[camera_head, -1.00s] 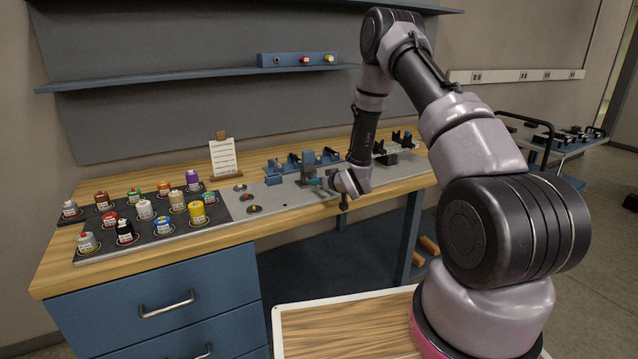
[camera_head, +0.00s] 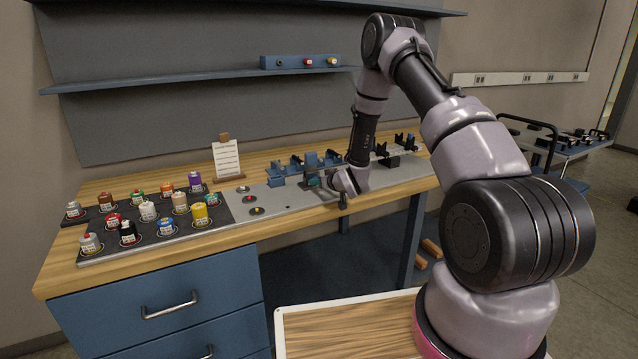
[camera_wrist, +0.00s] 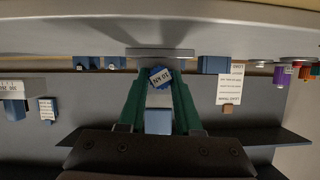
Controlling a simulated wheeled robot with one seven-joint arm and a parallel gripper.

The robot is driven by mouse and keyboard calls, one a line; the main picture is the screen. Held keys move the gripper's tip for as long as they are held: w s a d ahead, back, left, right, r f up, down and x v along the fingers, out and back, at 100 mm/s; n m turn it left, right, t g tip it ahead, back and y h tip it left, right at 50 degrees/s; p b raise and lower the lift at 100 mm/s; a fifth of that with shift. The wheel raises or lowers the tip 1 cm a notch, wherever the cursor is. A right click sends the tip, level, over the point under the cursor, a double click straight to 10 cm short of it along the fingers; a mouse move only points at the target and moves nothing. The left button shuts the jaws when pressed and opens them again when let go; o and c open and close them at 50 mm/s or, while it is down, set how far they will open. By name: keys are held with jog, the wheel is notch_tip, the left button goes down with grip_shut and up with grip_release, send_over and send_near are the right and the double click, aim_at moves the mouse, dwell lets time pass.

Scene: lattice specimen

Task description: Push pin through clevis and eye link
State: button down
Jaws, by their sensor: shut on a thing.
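My gripper (camera_wrist: 160,88) has two green fingers and points at a grey fixture (camera_wrist: 160,54) in the wrist view. A small blue part with a white label (camera_wrist: 160,77) shows between the fingertips. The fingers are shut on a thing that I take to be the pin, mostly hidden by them. In the head view, my gripper (camera_head: 316,181) is low at the blue-grey upright fixture (camera_head: 311,163) on the bench plate. I cannot make out the clevis holes or the eye link, nor whether the pin has entered them.
Blue holders (camera_head: 277,180) stand left of the fixture, and black brackets (camera_head: 390,160) stand to the right. Several coloured jars sit on a dark mat (camera_head: 225,214) at the left. A note card (camera_head: 226,160) stands behind. A shelf (camera_head: 200,78) runs above the bench.

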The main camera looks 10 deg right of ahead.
jog(key=shift+w, duration=0.1)
jog(key=shift+c, duration=0.2)
grip_release()
dwell(0.5)
jog(key=shift+v, duration=2.55)
jog(key=v, duration=1.1)
